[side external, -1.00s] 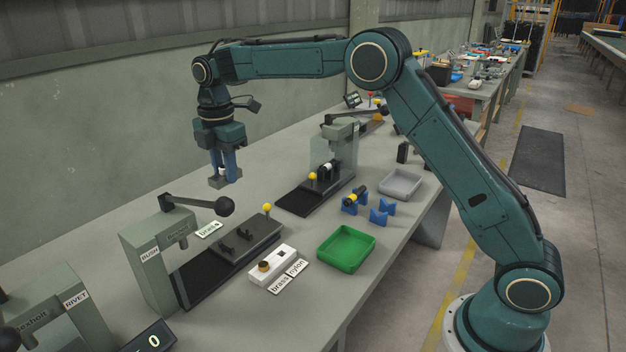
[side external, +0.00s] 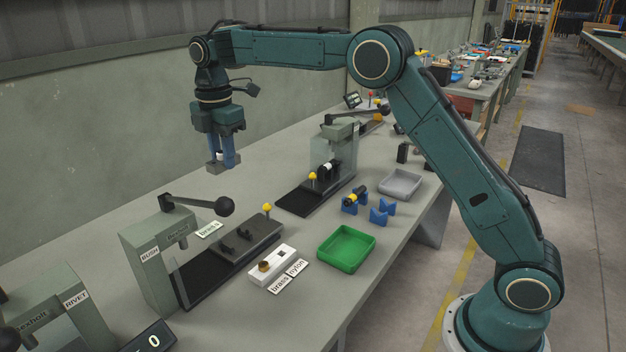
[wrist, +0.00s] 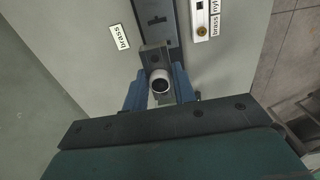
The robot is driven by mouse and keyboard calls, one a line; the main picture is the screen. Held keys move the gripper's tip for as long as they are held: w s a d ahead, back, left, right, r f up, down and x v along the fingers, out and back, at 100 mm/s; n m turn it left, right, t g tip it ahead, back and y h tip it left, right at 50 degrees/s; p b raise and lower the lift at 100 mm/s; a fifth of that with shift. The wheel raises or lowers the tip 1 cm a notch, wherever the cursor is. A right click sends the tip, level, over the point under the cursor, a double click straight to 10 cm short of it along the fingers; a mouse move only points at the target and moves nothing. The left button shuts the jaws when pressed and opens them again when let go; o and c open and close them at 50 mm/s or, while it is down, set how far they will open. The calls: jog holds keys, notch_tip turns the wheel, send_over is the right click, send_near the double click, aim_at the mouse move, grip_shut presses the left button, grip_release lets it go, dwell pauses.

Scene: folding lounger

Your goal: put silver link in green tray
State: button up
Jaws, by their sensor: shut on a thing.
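My gripper (side external: 222,160) is in the air above the bench, behind and above the bush press at the left. It is shut on the silver link (wrist: 153,54), which appears as a grey bar in the wrist view. A pale ring with a dark bore (wrist: 160,82) sits between the fingers at the link's near end. In the side view only a small grey part of the link shows at the fingertips. The green tray (side external: 347,262) lies on the bench at the front right of my gripper, well apart from it, and looks empty.
The bush press (side external: 148,262) has a lever with a black ball (side external: 224,206) between my gripper and the tray. A white block (side external: 284,258), blue V-stands (side external: 380,215), a grey tray (side external: 401,183) and another press (side external: 334,148) also stand on the bench.

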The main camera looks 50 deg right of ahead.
jog(key=shift+s+d, duration=0.1)
jog(key=s+d, duration=0.8)
jog(key=d, duration=0.1)
send_over(347, 252)
notch_tip(347, 252, down, 2)
jog(key=shift+f, duration=10.2)
jog(key=shift+f, duration=0.15)
jog(key=o, duration=1)
